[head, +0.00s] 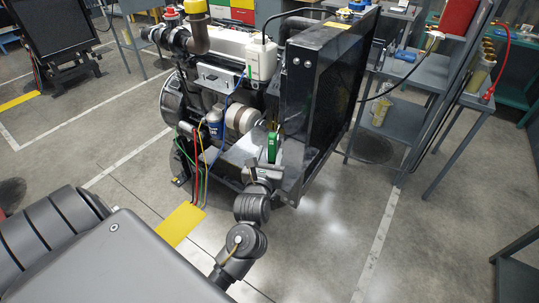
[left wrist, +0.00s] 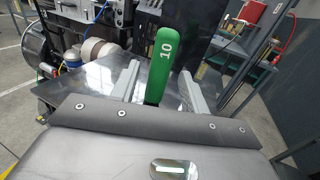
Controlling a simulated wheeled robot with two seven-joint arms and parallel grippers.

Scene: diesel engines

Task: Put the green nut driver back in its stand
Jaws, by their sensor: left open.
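The green nut driver (head: 272,146) stands roughly upright beside the radiator panel of the engine. In the left wrist view its green handle (left wrist: 164,68), marked 10, rises between my finger bars, with a dark shaft below. My left gripper (head: 263,171) is open, with one finger on each side of the driver. I cannot tell whether a finger touches it. The driver's lower end is hidden behind my gripper body, and I cannot make out its stand. My right gripper is not in view.
The large dark radiator panel (head: 322,100) stands close to the right of my gripper. The engine (head: 215,95) with hoses and coloured wires is to the left. A grey metal shelf (head: 402,125) stands farther right. Open floor (head: 325,240) lies at the front.

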